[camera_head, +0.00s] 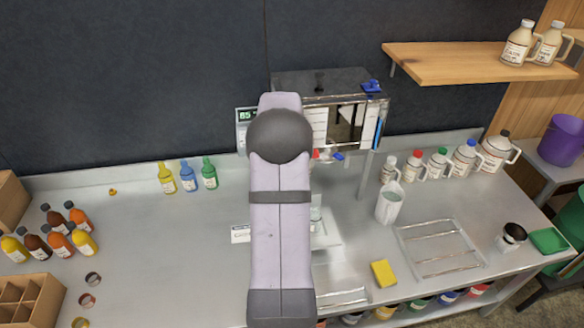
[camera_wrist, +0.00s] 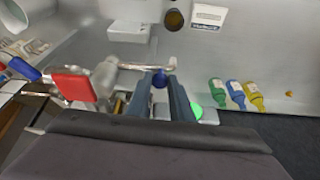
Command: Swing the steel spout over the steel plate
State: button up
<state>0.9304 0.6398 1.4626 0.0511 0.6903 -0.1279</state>
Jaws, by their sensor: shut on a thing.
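The steel spout (camera_wrist: 145,66) shows in the wrist view as a thin shiny pipe running sideways from a grey fitting to a short bent tip. In the head view my arm hides the gripper and the spout. A pale flat-topped block (camera_wrist: 128,31) lies apart from the spout in the wrist view. A pale flat piece (camera_head: 325,238) also shows beside my arm in the head view; I cannot tell whether either is the steel plate.
The evaporator (camera_head: 335,90) stands behind my arm, with a red handle (camera_wrist: 74,86) and a blue handle (camera_wrist: 27,70) near the spout. A white pitcher (camera_head: 390,204), a yellow sponge (camera_head: 383,273) and a wire rack (camera_head: 440,248) are to the right. The left counter has clear room.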

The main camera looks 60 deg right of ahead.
jog(key=shift+s+a+b, duration=0.3)
jog(key=shift+s+a, duration=0.2)
jog(key=shift+s, duration=0.25)
jog(key=shift+s+a+r+b, duration=0.1)
jog(key=shift+s+a+b, duration=0.3)
jog(key=shift+s, duration=0.75)
jog(key=shift+s+a, duration=0.2)
jog(key=shift+s, duration=0.65)
